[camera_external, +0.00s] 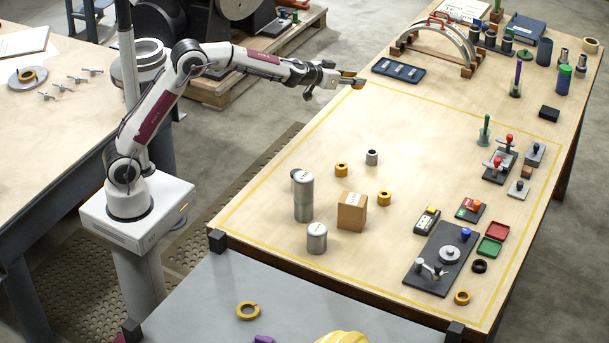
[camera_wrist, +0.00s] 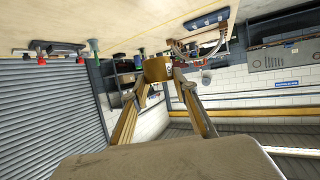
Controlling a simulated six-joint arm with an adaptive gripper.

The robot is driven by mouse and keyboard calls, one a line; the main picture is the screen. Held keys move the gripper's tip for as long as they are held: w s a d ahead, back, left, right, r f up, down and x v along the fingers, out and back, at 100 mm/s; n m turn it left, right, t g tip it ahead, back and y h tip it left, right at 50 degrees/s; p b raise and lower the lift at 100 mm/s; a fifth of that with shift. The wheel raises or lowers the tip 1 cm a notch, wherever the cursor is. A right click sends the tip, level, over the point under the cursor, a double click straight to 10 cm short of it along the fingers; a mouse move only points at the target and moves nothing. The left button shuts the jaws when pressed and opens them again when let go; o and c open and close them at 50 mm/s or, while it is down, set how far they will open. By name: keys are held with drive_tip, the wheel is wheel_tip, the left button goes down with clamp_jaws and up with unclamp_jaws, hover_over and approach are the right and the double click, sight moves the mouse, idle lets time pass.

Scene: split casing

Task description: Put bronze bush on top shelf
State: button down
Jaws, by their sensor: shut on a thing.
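My gripper (camera_external: 345,80) is raised over the far left part of the wooden table (camera_external: 290,196), reaching out to the right. It is shut on a bronze bush (camera_wrist: 157,69), which sits between the two fingertips in the wrist view. In the external view the held bush is small and hard to make out at the gripper's tip. In the wrist view, which is turned over, a dark rack with shelves (camera_wrist: 112,84) and brown items stands behind the bush. I cannot tell which of its levels is the top shelf. No shelf shows in the external view.
Other bronze-coloured rings (camera_external: 341,169) stand on the table near grey cylinders (camera_external: 317,238) and a cardboard box (camera_external: 352,211). An arched fixture with red handles (camera_external: 437,42) and a dark blue tray (camera_external: 399,70) lie beyond my gripper.

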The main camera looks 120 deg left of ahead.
drive_tip(key=shift+r, duration=1.15)
drive_tip(key=w+d+m+t+h, duration=0.1)
drive_tip(key=w+d+m, duration=0.1)
drive_tip(key=w+d, duration=0.8)
drive_tip(key=w+d+m+t+h, duration=0.15)
drive_tip(key=w+d, duration=0.25)
drive_tip(key=d, duration=1.2)
drive_tip(key=w+d+m+t+h, duration=0.15)
drive_tip(key=w+d, duration=0.45)
drive_tip(key=d, duration=0.6)
drive_tip(key=d+m+t+h, duration=0.2)
drive_tip(key=d+m, duration=0.1)
drive_tip(key=d, duration=2.1)
drive_tip(key=s+d+m+t+h, duration=0.1)
drive_tip(key=s+d+m+h, duration=0.1)
drive_tip(key=s+d, duration=0.6)
drive_tip(key=s+d+m+h, duration=0.1)
drive_tip(key=s+d+h, duration=0.15)
drive_tip(key=d, duration=0.95)
drive_tip(key=s+d+m+t+h, duration=0.1)
drive_tip(key=s+d+m+h, duration=0.1)
drive_tip(key=s+d, duration=0.6)
wheel_tip(320, 180, down, 11)
drive_tip(key=w+d, duration=0.2)
drive_tip(key=shift+f, duration=0.2)
